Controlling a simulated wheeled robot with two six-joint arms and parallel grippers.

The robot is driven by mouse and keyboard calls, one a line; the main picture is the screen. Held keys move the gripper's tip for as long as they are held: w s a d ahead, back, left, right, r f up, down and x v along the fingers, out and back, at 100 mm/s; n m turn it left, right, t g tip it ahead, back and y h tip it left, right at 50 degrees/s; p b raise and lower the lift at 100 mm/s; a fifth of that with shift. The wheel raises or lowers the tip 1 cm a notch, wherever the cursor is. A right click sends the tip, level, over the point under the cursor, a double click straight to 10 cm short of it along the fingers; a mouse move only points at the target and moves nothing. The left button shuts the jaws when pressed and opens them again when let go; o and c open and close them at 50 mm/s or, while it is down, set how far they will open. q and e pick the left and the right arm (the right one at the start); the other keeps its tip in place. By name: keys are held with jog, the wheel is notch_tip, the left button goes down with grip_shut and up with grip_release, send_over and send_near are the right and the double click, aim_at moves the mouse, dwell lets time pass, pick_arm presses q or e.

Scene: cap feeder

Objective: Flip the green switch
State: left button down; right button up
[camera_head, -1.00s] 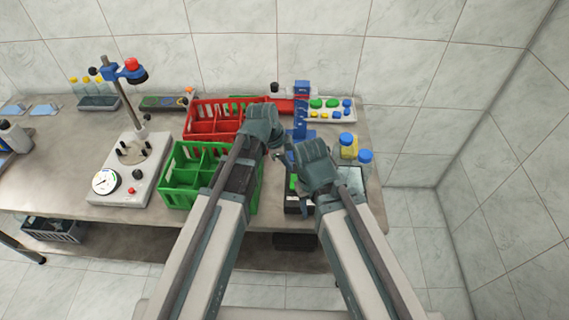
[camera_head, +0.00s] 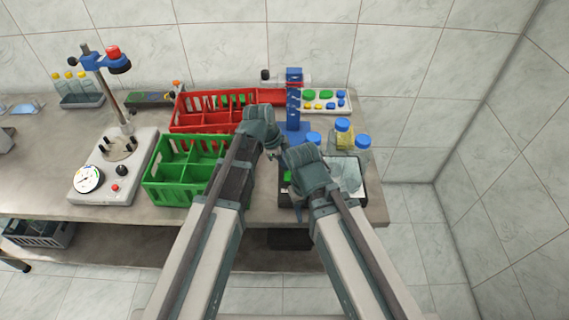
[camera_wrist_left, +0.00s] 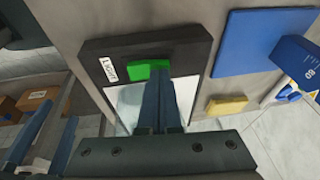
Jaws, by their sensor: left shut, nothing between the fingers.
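The green switch (camera_wrist_left: 142,70) sits on a black-framed panel (camera_wrist_left: 190,48) with a white label in the left wrist view. My left gripper's fingers (camera_wrist_left: 160,95) are together and empty, with their tips at the switch's right part, covering some of it; I cannot tell whether they touch it. In the head view a small green patch of the switch (camera_head: 287,177) shows between my arms on the dark panel. My left gripper (camera_head: 270,152) is above the bench just beyond it.
A green crate (camera_head: 165,187) and a red crate (camera_head: 181,124) stand left of my arms. A blue stand (camera_head: 293,105) and blue-capped jars (camera_head: 362,150) are at the right, near the bench's right end. A gauge device (camera_head: 105,190) stands further left.

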pick_arm(q)
jog(key=shift+w+f+b, duration=0.35)
jog(key=shift+w+f, duration=0.05)
jog(key=shift+f, duration=0.1)
jog(key=shift+r, duration=0.15)
jog(key=shift+s, duration=0.2)
